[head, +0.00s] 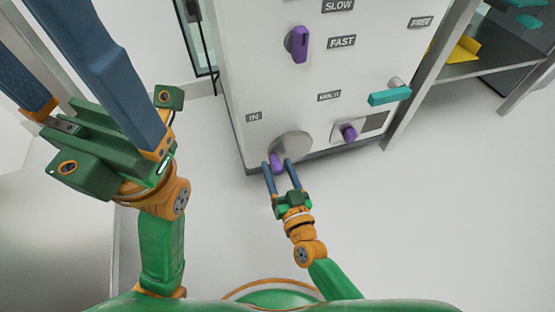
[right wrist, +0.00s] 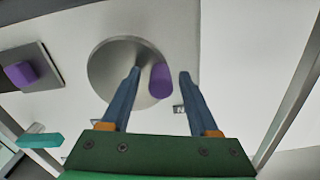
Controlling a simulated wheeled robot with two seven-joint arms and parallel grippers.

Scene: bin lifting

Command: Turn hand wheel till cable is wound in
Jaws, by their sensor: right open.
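The hand wheel (head: 293,144) is a round grey disc low on the white cabinet front, with a purple handle (head: 275,160) near its edge. My right gripper (head: 277,164) reaches up to the wheel with its blue fingers apart. In the right wrist view the handle (right wrist: 159,82) lies between the two open fingers, closer to the left one, in front of the disc (right wrist: 112,62). I cannot tell whether a finger touches it. My left gripper (head: 62,75) is near the camera at the upper left, its fingers apart and tips cut off. I see no cable.
The white cabinet (head: 290,85) carries a purple knob (head: 299,44) by the SLOW and FAST labels, a teal lever (head: 389,96) and a smaller purple knob (head: 349,132). A shelf with a yellow item (head: 461,50) stands right. The floor before the cabinet is clear.

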